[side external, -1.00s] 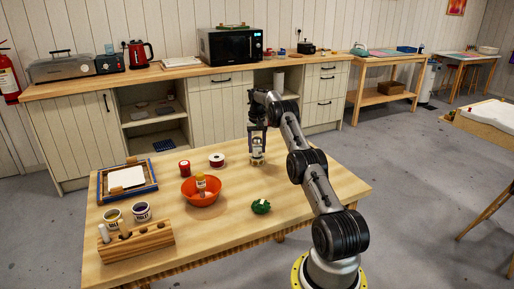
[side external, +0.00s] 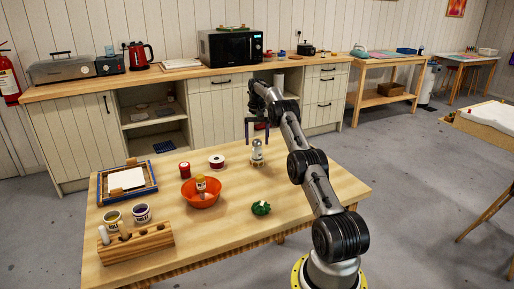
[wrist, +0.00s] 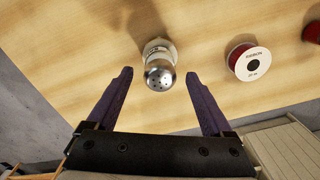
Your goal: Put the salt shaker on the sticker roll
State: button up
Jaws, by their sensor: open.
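The salt shaker (side external: 257,153), pale with a shiny domed metal cap, stands upright on the table, right of the other small items. My gripper (side external: 257,135) is open and empty just above it. In the wrist view the shaker's perforated cap (wrist: 158,75) shows between my two spread fingers, with a gap on each side. A red-and-white spool (side external: 216,160) lies flat to the left of the shaker. In the wrist view this spool (wrist: 249,62) appears on the right, and its white face reads RIBBON. I cannot make out a roll marked as stickers.
A red jar-like item (side external: 184,169) stands left of the spool. An orange bowl (side external: 202,199) holds a small bottle. A green object (side external: 261,208) lies in front. Mugs, a wooden holder (side external: 137,244) and a blue frame (side external: 104,198) fill the left. The table's right side is clear.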

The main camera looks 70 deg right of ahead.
notch_tip(320, 180, up, 3)
jog(key=shift+f, duration=0.2)
jog(key=shift+w+a+r, duration=0.1)
jog(key=shift+r, duration=0.2)
jog(key=w+a+r+n+t+h, duration=0.1)
jog(key=w+a+r+n, duration=0.35)
jog(key=a+r, duration=0.9)
jog(key=a+r+n+t, duration=0.1)
jog(key=a+r, duration=0.3)
jog(key=a, duration=0.4)
jog(key=a+r+n, duration=0.1)
jog(key=a+r, duration=0.2)
jog(key=a, duration=0.5)
jog(key=s+a+n+t, duration=0.1)
jog(key=s+a+n, duration=0.1)
jog(key=s+a, duration=0.5)
jog(key=s+a+n+t, duration=0.15)
jog(key=s+a, duration=0.35)
jog(key=a, duration=0.5)
jog(key=s+a+f+n+t+y, duration=0.1)
jog(key=s+a+f+n, duration=0.2)
jog(key=s, duration=0.9)
jog(key=a+f, duration=0.3)
jog(key=f, duration=0.1)
jog(key=shift+s+a+n, duration=0.15)
jog(key=shift+s+n, duration=0.05)
jog(key=shift+n, duration=0.1)
